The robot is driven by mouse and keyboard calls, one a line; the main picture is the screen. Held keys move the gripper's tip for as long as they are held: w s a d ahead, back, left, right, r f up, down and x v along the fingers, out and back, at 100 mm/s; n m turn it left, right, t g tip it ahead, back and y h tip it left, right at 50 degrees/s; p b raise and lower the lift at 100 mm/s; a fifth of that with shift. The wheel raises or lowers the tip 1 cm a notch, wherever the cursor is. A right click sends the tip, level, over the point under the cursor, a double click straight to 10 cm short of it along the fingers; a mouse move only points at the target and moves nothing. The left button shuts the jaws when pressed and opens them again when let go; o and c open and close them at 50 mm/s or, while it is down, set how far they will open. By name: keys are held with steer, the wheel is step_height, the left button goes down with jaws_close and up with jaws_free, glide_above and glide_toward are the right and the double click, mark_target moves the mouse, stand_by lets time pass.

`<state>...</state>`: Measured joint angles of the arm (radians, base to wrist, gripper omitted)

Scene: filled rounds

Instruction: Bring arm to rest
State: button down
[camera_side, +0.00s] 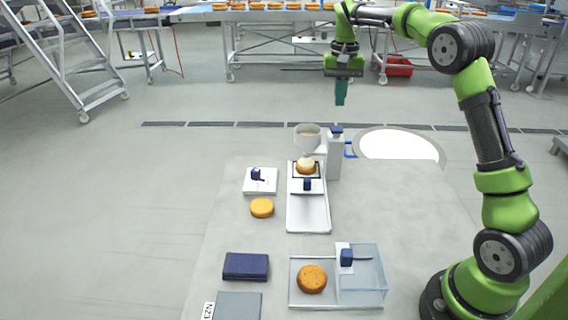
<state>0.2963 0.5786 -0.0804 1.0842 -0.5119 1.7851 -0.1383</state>
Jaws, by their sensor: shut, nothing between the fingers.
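My gripper (340,98) hangs from my green and black arm at the upper right, pointing down. Its teal fingers are together and hold nothing. It is in the air above and behind the far end of the work table, clear of every object on it.
A white filling machine with a bowl (307,138) stands at the table's far end, a topped round (306,166) below it. Another round (262,208) lies on the table. A third round (312,279) sits on a tray (300,302) beside a clear box (368,280). A dark blue block (246,266) lies left.

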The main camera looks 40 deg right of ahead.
steer(key=shift+r, duration=0.4)
steer(key=shift+s+a+f+n, duration=0.15)
steer(key=shift+s+f, duration=0.05)
steer(key=shift+f, duration=0.35)
steer(key=shift+s+a+f+n, duration=0.15)
steer(key=shift+s+f, duration=0.05)
steer(key=shift+f, duration=0.35)
steer(key=s+a+r+n+t+y, duration=0.2)
steer(key=s+a+t, duration=0.5)
steer(key=s+a, duration=1.2)
steer(key=s+r+n, duration=0.1)
steer(key=s+n, duration=0.1)
steer(key=s, duration=0.2)
steer(key=shift+a, duration=0.3)
